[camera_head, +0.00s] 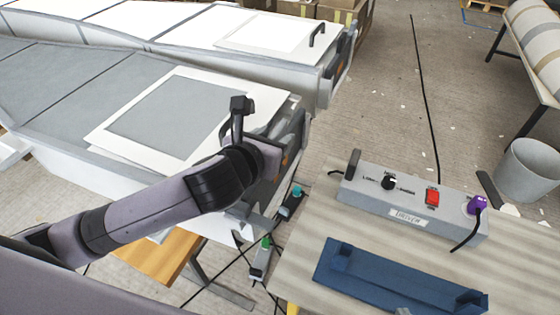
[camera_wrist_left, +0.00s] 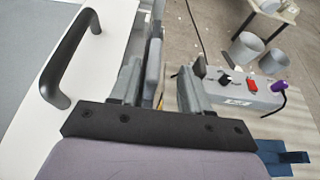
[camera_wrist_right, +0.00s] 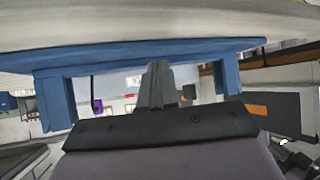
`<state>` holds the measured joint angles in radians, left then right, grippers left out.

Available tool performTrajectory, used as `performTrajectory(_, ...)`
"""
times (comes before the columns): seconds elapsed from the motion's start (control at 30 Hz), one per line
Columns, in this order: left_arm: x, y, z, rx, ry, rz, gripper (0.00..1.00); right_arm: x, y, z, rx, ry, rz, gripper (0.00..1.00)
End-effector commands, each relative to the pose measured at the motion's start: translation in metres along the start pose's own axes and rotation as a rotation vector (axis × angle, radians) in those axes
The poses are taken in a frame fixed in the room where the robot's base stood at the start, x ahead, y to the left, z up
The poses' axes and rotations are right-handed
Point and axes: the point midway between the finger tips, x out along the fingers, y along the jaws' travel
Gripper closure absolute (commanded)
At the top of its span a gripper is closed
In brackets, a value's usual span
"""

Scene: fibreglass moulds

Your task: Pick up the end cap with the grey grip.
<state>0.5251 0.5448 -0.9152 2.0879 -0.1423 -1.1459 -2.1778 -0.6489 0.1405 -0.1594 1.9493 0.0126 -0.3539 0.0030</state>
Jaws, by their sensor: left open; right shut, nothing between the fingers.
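The end cap with the grey grip (camera_head: 300,125) closes the right end of the nearer mould; my left arm hides part of it in the head view. In the left wrist view its upright grey grip (camera_wrist_left: 153,70) shows between the fingers of my left gripper (camera_wrist_left: 158,85), which is open; I cannot tell how far beyond the fingertips it lies. In the head view the left fingers are mostly hidden by my wrist. My right gripper (camera_wrist_right: 155,75) is shut and empty, close to the blue piece (camera_wrist_right: 150,58).
The farther mould has a similar end cap (camera_head: 342,62) and a black handle (camera_head: 318,35). A dark handle (camera_wrist_left: 70,60) stands left of my left gripper. A control box (camera_head: 410,198) and the blue piece (camera_head: 395,280) are on the bench. A bucket (camera_head: 527,170) stands right.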

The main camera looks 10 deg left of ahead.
Motion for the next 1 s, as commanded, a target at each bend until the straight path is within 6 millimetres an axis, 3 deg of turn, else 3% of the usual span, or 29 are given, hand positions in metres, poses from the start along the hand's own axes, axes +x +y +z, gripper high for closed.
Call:
performTrajectory(0.5,0.051,0.008,-0.001,-0.001,-0.001,0.0,0.53,-0.002,0.0,-0.003,0.001,0.0,0.0,1.0)
performTrajectory(0.83,0.055,0.008,-0.002,0.0,-0.001,0.0,0.53,-0.002,0.0,-0.003,0.001,0.0,0.0,1.0)
performTrajectory(0.97,0.055,0.008,-0.002,0.0,0.0,0.0,0.95,-0.002,0.0,-0.003,0.001,0.0,0.0,1.0)
performTrajectory(1.0,0.055,0.008,-0.002,0.0,0.0,0.0,1.0,-0.002,0.0,-0.003,0.001,-0.001,0.0,1.0)
